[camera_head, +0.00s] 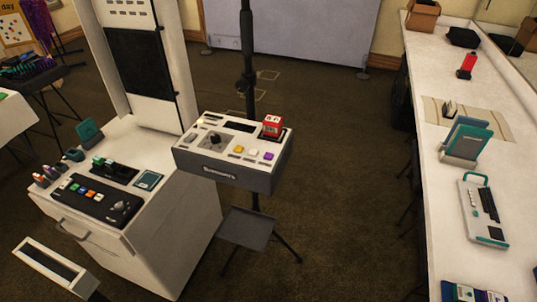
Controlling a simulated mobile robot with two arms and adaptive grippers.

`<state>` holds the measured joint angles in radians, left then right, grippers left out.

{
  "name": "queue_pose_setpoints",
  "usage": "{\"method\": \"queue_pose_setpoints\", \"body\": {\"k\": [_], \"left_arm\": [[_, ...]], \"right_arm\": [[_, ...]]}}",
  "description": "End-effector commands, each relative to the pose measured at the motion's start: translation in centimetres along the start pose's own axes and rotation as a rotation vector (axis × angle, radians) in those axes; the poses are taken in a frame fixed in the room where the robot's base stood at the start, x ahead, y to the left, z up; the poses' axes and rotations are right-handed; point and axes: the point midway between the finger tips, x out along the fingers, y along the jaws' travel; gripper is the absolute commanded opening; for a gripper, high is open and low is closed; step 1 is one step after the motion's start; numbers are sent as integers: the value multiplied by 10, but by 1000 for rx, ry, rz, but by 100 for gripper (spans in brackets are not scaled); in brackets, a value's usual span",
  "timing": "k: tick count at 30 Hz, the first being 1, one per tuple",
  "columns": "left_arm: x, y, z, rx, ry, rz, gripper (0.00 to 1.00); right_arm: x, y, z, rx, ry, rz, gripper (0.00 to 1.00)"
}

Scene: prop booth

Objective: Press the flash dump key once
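A grey-and-white control box (232,150) stands on a black pole stand in the middle of the head view. Its top has a black knob (215,139), a yellow key (238,149), a white key (253,153) and a purple key (268,155). A red cube-like piece (272,125) with white marks sits at its back right. A second, black panel (97,201) with several coloured keys and a knob lies on the white cabinet at the left. Key labels are too small to read, so I cannot tell which is the flash dump key.
The white cabinet (185,238) stands left of the control box. A grey tray (246,229) sits low on the stand. A long white counter (455,190) with several items runs along the right. Brown carpet (345,180) lies open between stand and counter.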

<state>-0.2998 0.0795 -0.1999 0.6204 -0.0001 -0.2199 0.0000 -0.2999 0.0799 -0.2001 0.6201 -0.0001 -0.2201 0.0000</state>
Motion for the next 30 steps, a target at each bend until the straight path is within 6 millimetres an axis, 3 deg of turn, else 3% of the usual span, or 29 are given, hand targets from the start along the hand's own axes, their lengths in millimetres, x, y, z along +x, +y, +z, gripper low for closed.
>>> {"method": "queue_pose_setpoints", "body": {"k": [6, 30], "left_arm": [[0, 0, 0, 0, 0, 0, 0], [0, 0, 1, 0, -1, 0, 0]], "right_arm": [[0, 0, 0, 0, 0, 0, 0], [0, 0, 0, 0, 0, 0, 0]]}}
